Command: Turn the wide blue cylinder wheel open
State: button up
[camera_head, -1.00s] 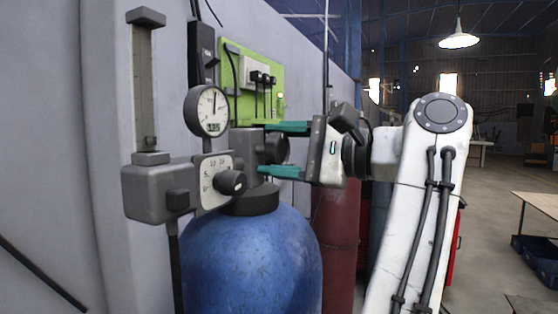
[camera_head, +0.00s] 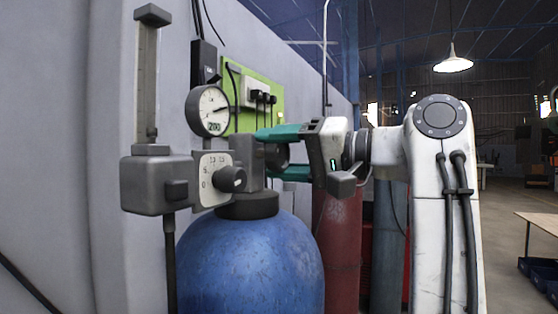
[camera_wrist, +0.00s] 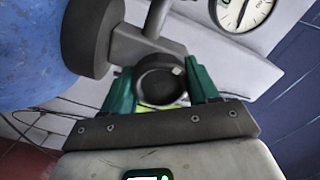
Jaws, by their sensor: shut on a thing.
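The wide blue cylinder (camera_head: 250,265) stands upright at the lower centre of the head view, and its side shows at the left of the wrist view (camera_wrist: 35,50). Its dark round wheel (camera_wrist: 160,80) sits on the side of the grey valve, between my green fingers in the wrist view. In the head view the wheel (camera_head: 283,155) is partly hidden by the fingers. My gripper (camera_head: 285,153) reaches in from the right and is shut on the wheel, its fingers rolled at an angle. The round gauge (camera_head: 208,111) above the regulator has its needle pointing right.
A grey flowmeter block (camera_head: 158,185) with a clear tube and a knob (camera_head: 232,179) stands left of the valve. A red cylinder (camera_head: 337,245) stands behind, under my arm. A green panel with sockets (camera_head: 258,95) is on the wall. Open floor lies to the right.

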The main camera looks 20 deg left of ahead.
jog(key=n, duration=0.3)
jog(key=n+b, duration=0.1)
jog(key=shift+f+n, duration=0.25)
jog(key=shift+n, duration=1.95)
jog(key=shift+b, duration=0.3)
jog(key=o, duration=1)
jog(key=shift+r, duration=0.15)
jog(key=shift+o, duration=0.2)
jog(key=d+b, duration=0.2)
jog(key=d, duration=0.8)
jog(key=shift+s+d+b, duration=0.4)
jog(key=shift+s, duration=0.05)
